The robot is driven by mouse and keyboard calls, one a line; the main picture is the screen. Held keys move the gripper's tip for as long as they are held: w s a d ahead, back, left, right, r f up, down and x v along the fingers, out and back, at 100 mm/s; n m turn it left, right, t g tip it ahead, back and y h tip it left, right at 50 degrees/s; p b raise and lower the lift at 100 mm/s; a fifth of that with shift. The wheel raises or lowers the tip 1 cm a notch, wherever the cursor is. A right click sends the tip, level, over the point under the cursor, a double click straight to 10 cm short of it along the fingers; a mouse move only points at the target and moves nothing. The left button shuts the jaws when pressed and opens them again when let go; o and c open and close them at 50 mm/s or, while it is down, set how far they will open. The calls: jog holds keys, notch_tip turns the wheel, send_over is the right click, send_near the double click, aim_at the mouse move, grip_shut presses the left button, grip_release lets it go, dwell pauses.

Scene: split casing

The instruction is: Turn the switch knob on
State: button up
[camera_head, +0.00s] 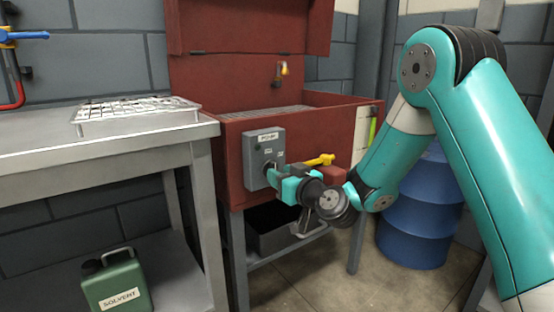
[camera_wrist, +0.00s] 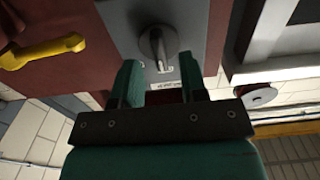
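The switch knob (camera_wrist: 158,45) is a grey round knob with a raised grip bar, on the face of a grey switch box (camera_head: 263,150) fixed to the front of the red cabinet. In the wrist view the box's grey face (camera_wrist: 190,20) fills the top middle. My gripper (camera_wrist: 160,66) is open, its two green fingers spread with a gap on either side of the knob's lower end. I cannot tell how deep the fingertips reach. In the head view my gripper (camera_head: 275,176) is at the box's lower right and largely hides the knob.
A yellow handle (camera_head: 320,160) sticks out just right of the box; it also shows in the wrist view (camera_wrist: 42,51). A metal bench (camera_head: 110,152) with a rack stands left, with a green solvent can (camera_head: 116,284) below. A blue drum (camera_head: 415,225) stands right, behind my arm.

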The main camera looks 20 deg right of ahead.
jog(key=shift+x, duration=1)
jog(key=shift+c, duration=0.2)
grip_shut()
jog(key=shift+m+p, duration=0.3)
jog(key=m+p, duration=0.2)
jog(key=m, duration=0.9)
jog(key=shift+d, duration=0.1)
jog(key=shift+f+m, duration=0.1)
jog(key=shift+m, duration=0.2)
